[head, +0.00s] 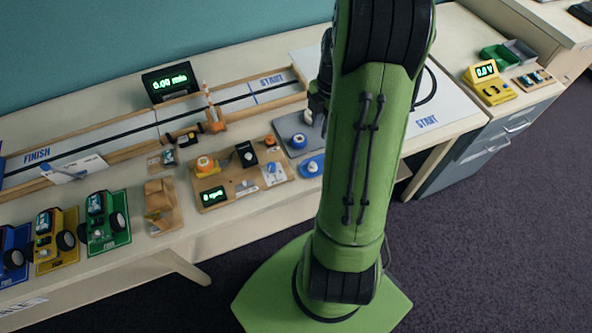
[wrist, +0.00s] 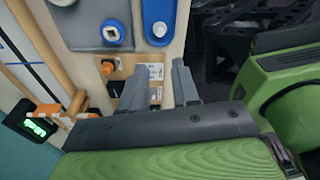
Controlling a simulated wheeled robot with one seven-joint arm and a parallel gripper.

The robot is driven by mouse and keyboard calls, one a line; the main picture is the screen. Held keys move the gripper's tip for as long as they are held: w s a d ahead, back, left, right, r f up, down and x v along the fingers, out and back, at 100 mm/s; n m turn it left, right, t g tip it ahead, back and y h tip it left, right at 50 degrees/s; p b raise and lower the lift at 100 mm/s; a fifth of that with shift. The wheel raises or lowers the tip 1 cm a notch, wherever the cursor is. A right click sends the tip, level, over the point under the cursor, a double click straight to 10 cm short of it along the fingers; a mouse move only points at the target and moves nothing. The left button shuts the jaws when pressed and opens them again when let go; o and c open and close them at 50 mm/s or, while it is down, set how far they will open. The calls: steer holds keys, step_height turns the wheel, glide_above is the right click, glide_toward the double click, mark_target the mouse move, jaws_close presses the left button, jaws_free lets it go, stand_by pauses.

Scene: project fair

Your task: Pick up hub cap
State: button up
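No part is clearly marked as the hub cap. The likeliest is a small round blue-and-white piece on a blue rounded plate (head: 303,172) near the table's front edge, partly beside my arm in the head view. In the wrist view this piece (wrist: 159,29) lies on the blue plate (wrist: 152,10) at the top, beyond my fingertips. My gripper (wrist: 160,66) is open, its two grey fingers apart with nothing between them. The fingers are above the table and apart from the plate. In the head view my arm hides most of the gripper.
An orange knob (wrist: 107,68) and label cards are close to the left finger. A wooden-railed track (head: 130,140) and several small cars crowd the table.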

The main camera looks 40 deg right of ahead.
mark_target(313, 163)
steer(key=f+b, duration=0.1)
steer(key=f, duration=0.4)
steer(key=a+f+b, duration=0.1)
steer(key=f+b, duration=0.1)
steer(key=f, duration=0.3)
steer(key=f+b, duration=0.1)
steer(key=f, duration=0.4)
steer(key=shift+w+a, duration=0.1)
steer(key=shift+a, duration=0.2)
jaws_close()
